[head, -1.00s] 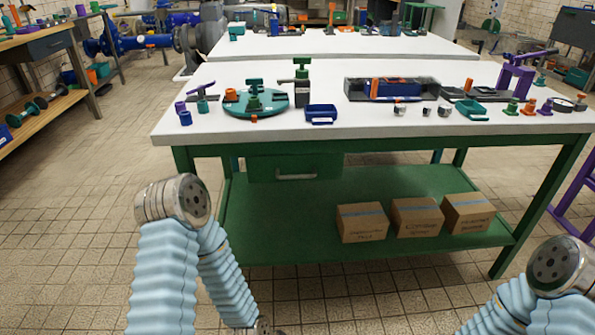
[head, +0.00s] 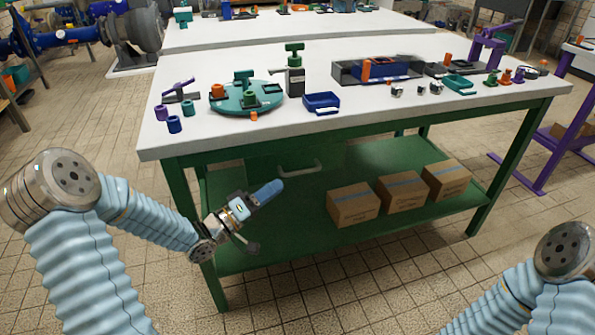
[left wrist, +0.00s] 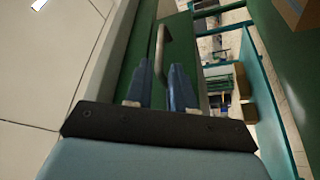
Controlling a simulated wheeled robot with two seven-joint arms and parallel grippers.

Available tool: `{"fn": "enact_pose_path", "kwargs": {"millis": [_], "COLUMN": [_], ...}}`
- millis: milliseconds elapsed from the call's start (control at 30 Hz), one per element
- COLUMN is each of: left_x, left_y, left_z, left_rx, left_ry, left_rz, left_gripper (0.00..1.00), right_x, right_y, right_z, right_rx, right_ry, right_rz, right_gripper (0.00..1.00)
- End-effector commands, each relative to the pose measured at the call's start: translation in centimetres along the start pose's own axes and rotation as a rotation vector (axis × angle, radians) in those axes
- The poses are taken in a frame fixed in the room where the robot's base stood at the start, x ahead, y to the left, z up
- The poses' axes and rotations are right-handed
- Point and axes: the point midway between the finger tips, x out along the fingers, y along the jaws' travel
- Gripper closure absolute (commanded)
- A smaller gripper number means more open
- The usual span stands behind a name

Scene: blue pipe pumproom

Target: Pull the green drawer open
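The green drawer (head: 330,158) hangs under the front edge of the white-topped workbench and looks closed. Its pale bar handle (head: 301,170) shows in the head view. My left gripper (head: 274,189) is in front of the drawer, a little below and left of the handle. In the left wrist view the blue fingers of the left gripper (left wrist: 162,78) stand apart with nothing held. The handle (left wrist: 160,48) shows beyond the gap between them, and the drawer front (left wrist: 180,45) lies behind it. My right gripper is out of view; only part of the right arm shows.
The green lower shelf (head: 290,235) holds cardboard boxes (head: 353,205) to the right. The front left table leg (head: 204,245) is close to my left forearm. Small parts and a teal turntable (head: 232,103) stand on the workbench top (head: 215,138). The tiled floor ahead is clear.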

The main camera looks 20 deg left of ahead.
Motion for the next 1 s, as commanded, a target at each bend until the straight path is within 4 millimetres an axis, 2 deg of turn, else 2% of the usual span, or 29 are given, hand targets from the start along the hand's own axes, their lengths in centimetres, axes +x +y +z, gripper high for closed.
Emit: {"fn": "enact_pose_path", "kwargs": {"millis": [33,200,400,767,900,933,1000], "left_x": [1.4,5.0,7.5,8.0,8.0,8.0,8.0], "left_y": [0.2,0.1,0.0,-0.1,-0.1,-0.1,-0.1], "left_z": [0.0,0.0,0.0,0.0,0.0,0.0,0.0], "left_rx": [0.0,-0.001,0.0,0.0,0.0,0.0,0.0], "left_ry": [-0.002,-0.001,0.0,0.0,0.001,0.0,0.0], "left_rz": [0.005,0.003,-0.001,-0.002,-0.002,-0.002,-0.002], "left_gripper": [0.77,0.77,0.77,0.77,0.97,1.0,1.0], "right_x": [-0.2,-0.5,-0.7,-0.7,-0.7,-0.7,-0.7], "right_y": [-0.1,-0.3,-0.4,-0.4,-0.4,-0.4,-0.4], "right_z": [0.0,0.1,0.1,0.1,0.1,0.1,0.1], "right_rx": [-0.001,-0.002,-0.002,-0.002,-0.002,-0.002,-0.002], "right_ry": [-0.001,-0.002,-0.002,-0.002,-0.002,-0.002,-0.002], "right_rz": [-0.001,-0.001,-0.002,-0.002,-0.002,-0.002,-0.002], "right_gripper": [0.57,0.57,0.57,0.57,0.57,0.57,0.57]}}
